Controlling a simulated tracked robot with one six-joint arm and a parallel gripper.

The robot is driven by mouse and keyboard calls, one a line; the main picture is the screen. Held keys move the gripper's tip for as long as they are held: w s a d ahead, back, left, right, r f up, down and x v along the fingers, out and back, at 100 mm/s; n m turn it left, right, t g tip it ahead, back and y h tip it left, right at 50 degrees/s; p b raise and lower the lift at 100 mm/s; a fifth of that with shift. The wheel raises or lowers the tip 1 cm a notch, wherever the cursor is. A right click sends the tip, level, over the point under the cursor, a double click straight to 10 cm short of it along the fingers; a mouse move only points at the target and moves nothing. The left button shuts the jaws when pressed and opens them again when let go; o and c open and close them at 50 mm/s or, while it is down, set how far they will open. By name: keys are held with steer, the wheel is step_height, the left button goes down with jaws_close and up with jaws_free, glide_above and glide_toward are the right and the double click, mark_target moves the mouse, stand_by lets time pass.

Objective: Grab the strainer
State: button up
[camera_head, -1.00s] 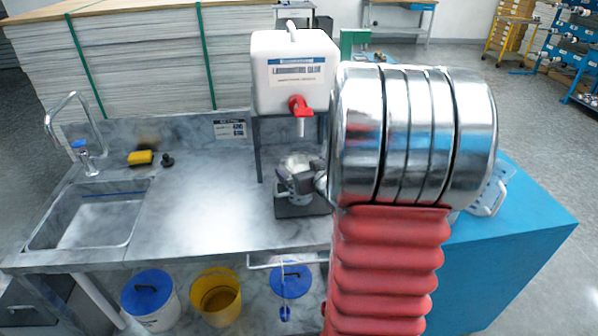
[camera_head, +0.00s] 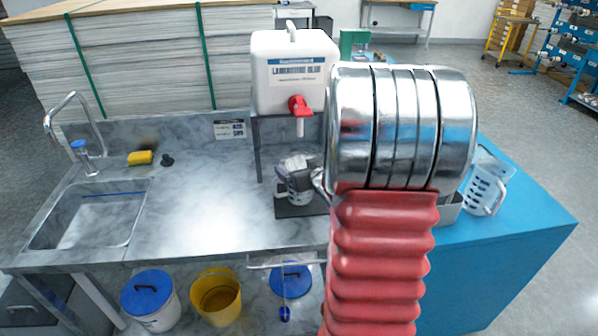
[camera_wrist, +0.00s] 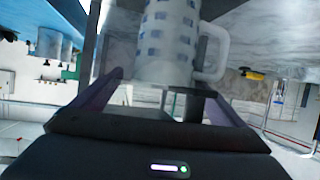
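A white cup with a side handle and rows of dark square holes, which looks like a strainer (camera_wrist: 168,40), fills the middle of the wrist view. It stands under the red tap on the bench, partly hidden by my gripper in the head view (camera_head: 299,188). My gripper (camera_wrist: 168,85) is open, its two fingers apart with a gap on each side of the cup. In the head view my gripper (camera_head: 297,165) is at the cup's upper part. Contact cannot be told.
A sink (camera_head: 92,212) and yellow sponge (camera_head: 140,158) are at the left. The bench between sink and stand is clear. Stacked boards rise behind.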

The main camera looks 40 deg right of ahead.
steer(key=c, duration=0.4)
steer(key=shift+r, duration=0.15)
